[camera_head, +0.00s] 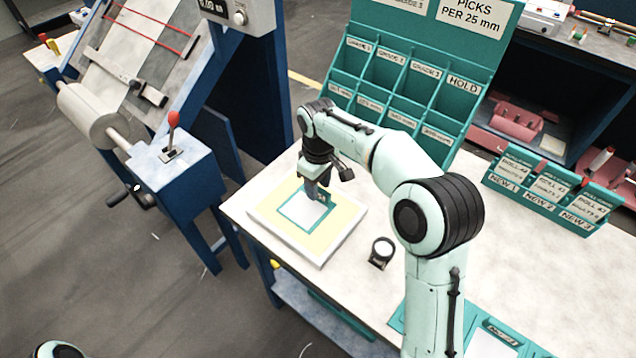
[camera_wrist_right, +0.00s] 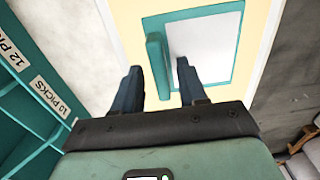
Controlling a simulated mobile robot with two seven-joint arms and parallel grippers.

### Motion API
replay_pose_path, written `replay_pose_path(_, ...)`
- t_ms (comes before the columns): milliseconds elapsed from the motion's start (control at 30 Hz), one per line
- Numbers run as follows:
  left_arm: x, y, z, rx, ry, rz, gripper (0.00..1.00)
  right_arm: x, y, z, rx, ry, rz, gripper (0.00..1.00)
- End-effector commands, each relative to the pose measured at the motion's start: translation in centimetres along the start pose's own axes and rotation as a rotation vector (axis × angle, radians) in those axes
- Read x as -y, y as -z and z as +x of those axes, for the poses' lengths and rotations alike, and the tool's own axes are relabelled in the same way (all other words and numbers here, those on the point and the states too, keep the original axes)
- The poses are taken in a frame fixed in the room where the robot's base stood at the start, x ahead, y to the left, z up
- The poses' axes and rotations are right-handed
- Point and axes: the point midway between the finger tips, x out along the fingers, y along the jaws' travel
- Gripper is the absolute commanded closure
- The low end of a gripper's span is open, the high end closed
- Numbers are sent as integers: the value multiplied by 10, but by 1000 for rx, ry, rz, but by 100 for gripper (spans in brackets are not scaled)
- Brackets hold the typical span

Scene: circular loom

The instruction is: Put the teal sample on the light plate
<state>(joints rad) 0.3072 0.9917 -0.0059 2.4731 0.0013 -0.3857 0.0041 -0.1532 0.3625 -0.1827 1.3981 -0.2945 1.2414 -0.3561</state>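The teal sample, a teal frame around a pale square (camera_head: 303,212), appears to lie on the light plate (camera_head: 318,256), a white slab with a pale yellow face. In the right wrist view the sample (camera_wrist_right: 232,50) shows a raised teal tab (camera_wrist_right: 156,65). My right gripper (camera_head: 319,192) is over the sample. Its two dark fingers (camera_wrist_right: 160,84) are apart, with the tab between and just beyond their tips; I see a gap on both sides of it. The arm hides little of the plate. My left gripper is out of view.
A small black loupe (camera_head: 381,252) stands right of the plate. A teal compartment rack (camera_head: 440,62) stands behind, and a teal labelled holder (camera_head: 548,195) is at the right. Teal trays (camera_head: 490,340) lie at the front. The bench is clear between.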

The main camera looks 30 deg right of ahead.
Motion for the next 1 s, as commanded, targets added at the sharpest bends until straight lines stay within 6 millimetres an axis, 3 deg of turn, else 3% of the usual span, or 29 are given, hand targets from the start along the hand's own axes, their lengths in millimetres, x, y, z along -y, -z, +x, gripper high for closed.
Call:
replay_pose_path(233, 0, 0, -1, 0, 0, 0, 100, 0, 0, -2, -1, 0, 0, 58)
replay_pose_path(367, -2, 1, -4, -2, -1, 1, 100, 0, 1, -14, -4, -2, 0, 58)
replay_pose_path(800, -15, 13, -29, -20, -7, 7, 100, 0, 1, -103, -4, -2, 0, 58)
replay_pose_path(1000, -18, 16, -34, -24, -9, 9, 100, 0, 1, -122, -2, -1, 0, 58)
